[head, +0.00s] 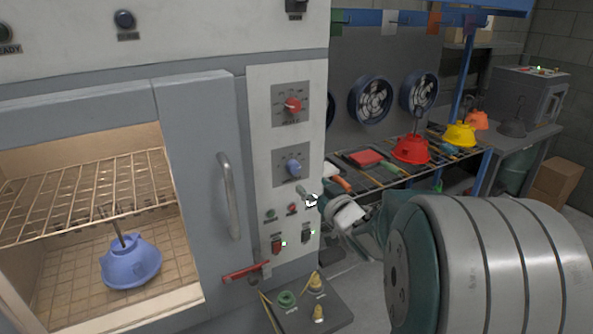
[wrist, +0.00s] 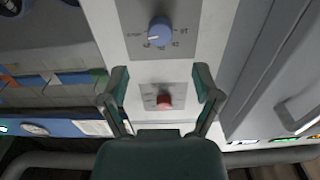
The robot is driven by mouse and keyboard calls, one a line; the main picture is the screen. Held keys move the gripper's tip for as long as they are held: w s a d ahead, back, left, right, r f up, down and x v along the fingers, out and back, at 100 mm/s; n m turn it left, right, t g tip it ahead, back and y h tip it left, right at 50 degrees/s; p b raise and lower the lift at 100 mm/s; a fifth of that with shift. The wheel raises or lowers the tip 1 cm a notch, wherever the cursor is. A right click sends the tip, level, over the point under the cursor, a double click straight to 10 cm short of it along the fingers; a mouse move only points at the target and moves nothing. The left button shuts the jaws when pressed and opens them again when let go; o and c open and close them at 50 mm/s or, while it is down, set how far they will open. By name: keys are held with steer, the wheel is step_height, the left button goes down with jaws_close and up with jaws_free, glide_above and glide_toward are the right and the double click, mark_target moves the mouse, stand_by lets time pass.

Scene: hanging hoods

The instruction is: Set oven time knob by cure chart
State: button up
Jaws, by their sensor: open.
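The oven's control panel (head: 262,140) carries a red knob (head: 292,105) on an upper dial plate and a blue knob (head: 293,168) on a lower one. The wrist view is turned over: the blue knob (wrist: 160,32) is at the top and the red knob (wrist: 165,102) below it. My gripper (wrist: 160,84) is open and empty. In that picture its fingers flank the red knob's plate, with no contact visible. Dial labels and settings are too small to read surely. A blue hood (head: 131,262) with a hook sits inside the lit oven. No readable cure chart shows.
A door handle (head: 229,196) stands out left of the panel. Small buttons and a red lever (head: 246,270) are below the knobs. A wire shelf at right holds a red hood (head: 411,149), a yellow hood (head: 460,135) and tools. Coloured tags hang from a blue rail.

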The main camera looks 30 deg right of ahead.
mark_target(296, 170)
steer(key=w, duration=0.8)
steer(key=shift+w+a, duration=0.15)
steer(key=shift+w, duration=0.05)
steer(key=shift+c, duration=0.4)
jaws_close()
